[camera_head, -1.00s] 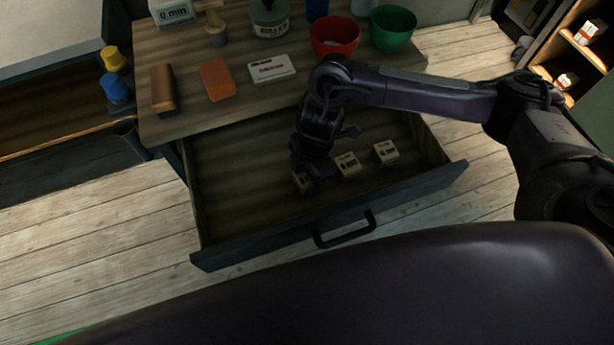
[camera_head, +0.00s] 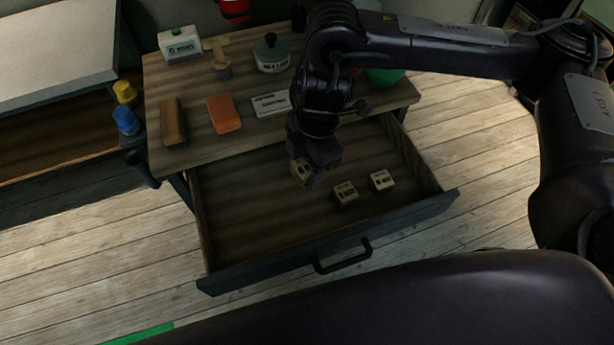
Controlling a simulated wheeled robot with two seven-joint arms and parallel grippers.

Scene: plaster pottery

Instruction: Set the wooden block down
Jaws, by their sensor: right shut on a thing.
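My right gripper (camera_head: 309,172) is shut on a wooden block (camera_head: 301,170), a small pale cube with dark print. It holds the block over the open drawer (camera_head: 250,225), and the fingers cover part of it. Two similar wooden blocks lie apart on the drawer floor, one in the middle (camera_head: 345,193) and one to its right (camera_head: 381,181). My left gripper is not in view.
On the table (camera_head: 190,155) stand a brown block (camera_head: 172,121), an orange sponge (camera_head: 223,114), a white labelled box (camera_head: 270,104), a timer (camera_head: 180,44), a lidded jar (camera_head: 271,54) and a green bowl (camera_head: 385,76). The drawer's left half is clear.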

